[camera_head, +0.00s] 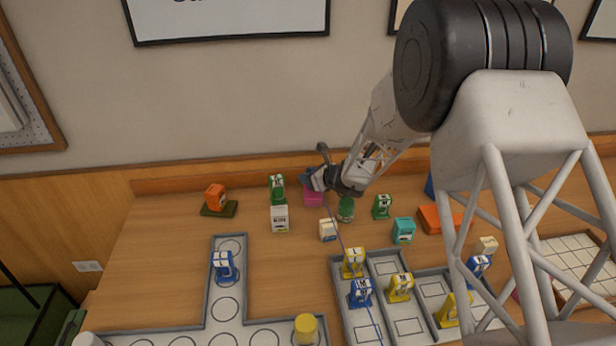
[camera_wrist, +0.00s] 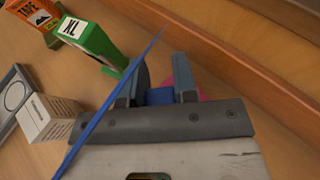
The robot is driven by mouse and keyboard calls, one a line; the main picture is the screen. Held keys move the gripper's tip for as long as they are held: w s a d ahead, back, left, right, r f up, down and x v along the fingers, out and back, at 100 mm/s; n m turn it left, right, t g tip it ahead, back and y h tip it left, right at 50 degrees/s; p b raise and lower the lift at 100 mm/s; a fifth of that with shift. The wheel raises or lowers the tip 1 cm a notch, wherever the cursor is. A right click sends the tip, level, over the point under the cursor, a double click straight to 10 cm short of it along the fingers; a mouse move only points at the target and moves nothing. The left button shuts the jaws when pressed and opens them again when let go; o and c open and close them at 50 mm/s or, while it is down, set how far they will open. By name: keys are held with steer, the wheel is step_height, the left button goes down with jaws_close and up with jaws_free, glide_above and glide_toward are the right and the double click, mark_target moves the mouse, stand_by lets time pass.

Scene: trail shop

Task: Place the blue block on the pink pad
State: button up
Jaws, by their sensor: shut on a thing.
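My gripper (camera_head: 318,180) is low at the back of the table, over the pink pad (camera_head: 313,198). In the wrist view my gripper (camera_wrist: 162,75) is shut on the blue block (camera_wrist: 160,96), which shows between the two fingers. I cannot tell whether the block touches the pad.
A green item (camera_head: 277,188) and a white box (camera_head: 280,218) stand left of the pad. A green jar (camera_head: 346,209) and a small white box (camera_head: 327,230) are near it to the right. A thin blue line (camera_wrist: 110,107) crosses the wrist view. Grey trays (camera_head: 225,306) lie in front.

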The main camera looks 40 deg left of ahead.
steer(key=shift+f, duration=0.1)
steer(key=o, duration=0.9)
steer(key=v, duration=1.2)
steer(key=shift+d, duration=0.1)
stand_by(0.6)
